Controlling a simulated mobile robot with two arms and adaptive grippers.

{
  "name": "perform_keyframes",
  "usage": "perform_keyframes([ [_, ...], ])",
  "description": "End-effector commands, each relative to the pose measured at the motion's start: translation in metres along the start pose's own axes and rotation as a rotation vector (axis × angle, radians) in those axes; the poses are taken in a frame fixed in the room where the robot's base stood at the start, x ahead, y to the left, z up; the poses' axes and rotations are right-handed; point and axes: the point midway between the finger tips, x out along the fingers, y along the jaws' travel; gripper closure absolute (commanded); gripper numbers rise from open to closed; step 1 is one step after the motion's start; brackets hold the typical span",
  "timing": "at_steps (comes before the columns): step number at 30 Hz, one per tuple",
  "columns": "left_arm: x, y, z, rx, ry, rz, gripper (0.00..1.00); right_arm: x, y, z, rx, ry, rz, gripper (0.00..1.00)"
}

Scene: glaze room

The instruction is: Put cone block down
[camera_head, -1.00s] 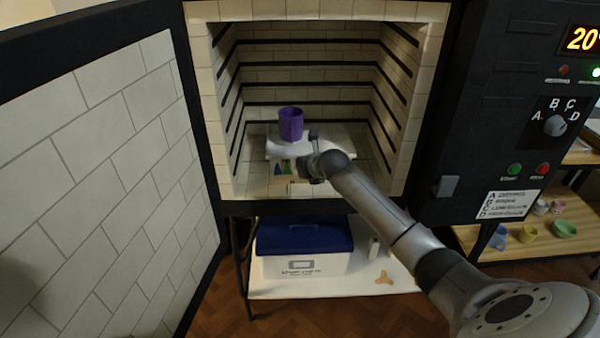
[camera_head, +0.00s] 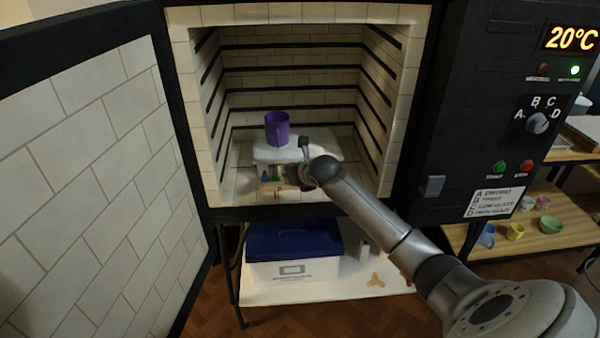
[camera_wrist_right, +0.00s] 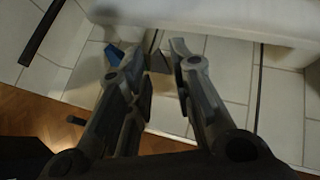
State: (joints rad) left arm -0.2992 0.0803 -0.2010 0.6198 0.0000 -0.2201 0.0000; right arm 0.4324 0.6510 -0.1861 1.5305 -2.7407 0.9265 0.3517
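The cone block (camera_head: 268,187) is a small tan block with blue and green cones. It is on the kiln floor near the front, below the raised white shelf. My right gripper (camera_head: 298,176) is just right of it and covers part of it. In the right wrist view the two fingers of my right gripper (camera_wrist_right: 152,62) are apart, with tiles visible between them. A blue cone tip (camera_wrist_right: 113,54) shows by the left finger and a dark grey pointed piece between the tips; the block's body is hard to make out there. My left gripper is out of view.
The kiln door (camera_head: 85,170) is open at left. A blue-lidded white box (camera_head: 290,272) stands on a lower shelf. The control panel (camera_head: 505,110) is at right.

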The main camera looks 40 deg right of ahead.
Motion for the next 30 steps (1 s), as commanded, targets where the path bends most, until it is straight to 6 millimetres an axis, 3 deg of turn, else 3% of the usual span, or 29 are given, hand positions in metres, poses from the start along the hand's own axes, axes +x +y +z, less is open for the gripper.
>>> perform_keyframes([
  [18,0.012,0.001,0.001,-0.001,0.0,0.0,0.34,-0.086,0.0,-0.001,-0.001,0.0,0.0,0.78],
  [30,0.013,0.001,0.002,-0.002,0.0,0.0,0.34,-0.097,0.0,0.0,0.0,0.001,0.001,0.78],
])
